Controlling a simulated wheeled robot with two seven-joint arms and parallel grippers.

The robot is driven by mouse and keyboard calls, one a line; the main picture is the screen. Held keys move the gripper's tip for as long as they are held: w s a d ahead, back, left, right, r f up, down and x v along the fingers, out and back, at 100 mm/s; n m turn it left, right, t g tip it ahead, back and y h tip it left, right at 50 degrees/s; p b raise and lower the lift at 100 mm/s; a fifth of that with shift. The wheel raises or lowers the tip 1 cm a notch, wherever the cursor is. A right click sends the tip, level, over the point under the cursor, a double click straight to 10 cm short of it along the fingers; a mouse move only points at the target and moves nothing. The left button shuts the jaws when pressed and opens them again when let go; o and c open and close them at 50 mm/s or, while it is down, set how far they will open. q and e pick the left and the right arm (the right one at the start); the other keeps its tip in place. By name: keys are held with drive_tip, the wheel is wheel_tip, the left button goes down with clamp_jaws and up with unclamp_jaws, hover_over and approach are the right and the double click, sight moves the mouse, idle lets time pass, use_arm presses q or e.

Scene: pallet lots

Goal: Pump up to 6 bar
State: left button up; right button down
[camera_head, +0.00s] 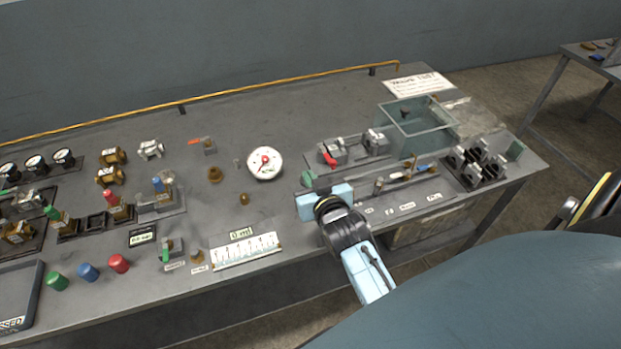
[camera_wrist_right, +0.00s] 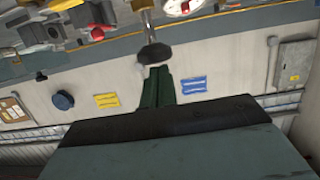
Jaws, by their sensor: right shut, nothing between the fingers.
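A round white gauge (camera_head: 265,163) with a red mark stands on the bench; its needle reading is too small to make out. A small display (camera_head: 142,238) at left shows a bar value, not clearly legible. My right gripper (camera_head: 308,179) is shut and empty over the bench, right of and below the gauge. In the wrist view its dark green fingers (camera_wrist_right: 160,82) are together, and a dark knob on a metal rod (camera_wrist_right: 155,53) shows just beyond their tips. I cannot tell whether they touch. My left gripper is not in view.
Valves and fittings (camera_head: 110,205) crowd the bench's left side. A white scale strip (camera_head: 245,251) and coloured caps (camera_head: 88,271) lie along the front. The back middle is mostly bare.

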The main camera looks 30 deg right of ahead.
wheel_tip(320, 180, down, 4)
drive_tip(key=shift+s+r+b, duration=0.1)
drive_tip(key=shift+b, duration=0.75)
wheel_tip(320, 180, up, 5)
drive_tip(key=p, duration=0.5)
drive_tip(key=v, duration=0.9)
drive_tip(key=shift+s+b, duration=0.35)
drive_tip(key=shift+b, duration=0.1)
drive_tip(key=shift+a, duration=0.1)
idle(1.5)
